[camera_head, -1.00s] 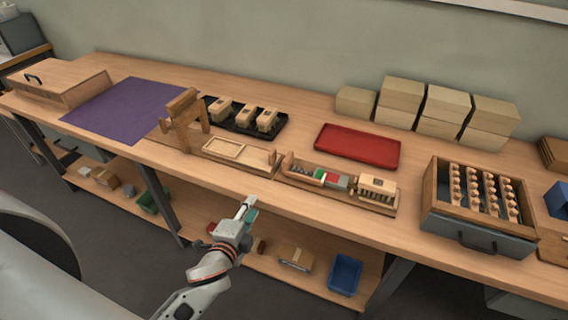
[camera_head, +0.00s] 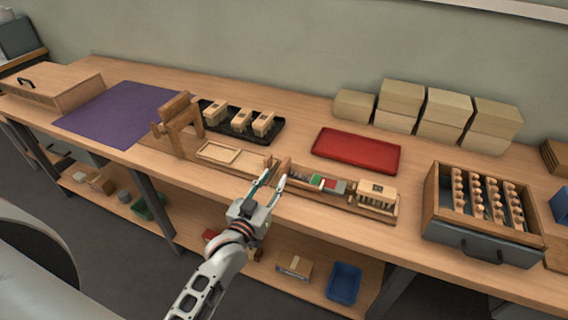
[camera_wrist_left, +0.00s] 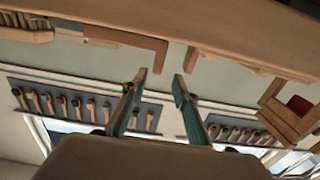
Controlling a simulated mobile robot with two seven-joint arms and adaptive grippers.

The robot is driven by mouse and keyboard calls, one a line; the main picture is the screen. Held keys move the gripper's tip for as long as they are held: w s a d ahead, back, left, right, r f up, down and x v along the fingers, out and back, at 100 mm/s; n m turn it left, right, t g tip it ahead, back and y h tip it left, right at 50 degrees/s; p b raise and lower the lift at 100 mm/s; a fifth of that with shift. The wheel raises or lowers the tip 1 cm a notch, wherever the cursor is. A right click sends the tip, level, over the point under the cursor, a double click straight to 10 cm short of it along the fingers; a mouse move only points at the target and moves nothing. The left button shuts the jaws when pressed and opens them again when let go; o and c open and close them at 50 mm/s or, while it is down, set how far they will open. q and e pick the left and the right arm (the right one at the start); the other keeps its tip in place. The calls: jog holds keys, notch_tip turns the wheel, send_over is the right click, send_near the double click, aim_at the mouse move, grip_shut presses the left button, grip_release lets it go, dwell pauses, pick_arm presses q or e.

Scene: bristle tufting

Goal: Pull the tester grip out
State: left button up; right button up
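The tester is a low wooden fixture (camera_head: 362,210) at the front edge of the bench, with a green, red and grey strip (camera_head: 328,184) and a bristled wooden block (camera_head: 377,193) at its right end. A small upright wooden piece (camera_head: 283,165) stands at its left end; I cannot tell for sure whether this is the grip. My left gripper (camera_head: 273,178) is open with its fingers pointing at that end, just in front of it. In the left wrist view the gripper (camera_wrist_left: 159,78) shows its two fingers apart with nothing between the tips. My right gripper is out of view.
A wooden frame press (camera_head: 178,125) and a shallow wooden tray (camera_head: 222,155) stand left of the tester. A red tray (camera_head: 357,150) lies behind it. A drawer box of handles (camera_head: 482,246) stands to the right. The purple mat (camera_head: 122,113) is bare.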

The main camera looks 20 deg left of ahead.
aim_at(280, 169)
pick_arm(q)
jog(key=w, duration=0.6)
jog(key=shift+w+d, duration=0.15)
jog(key=shift+w, duration=0.2)
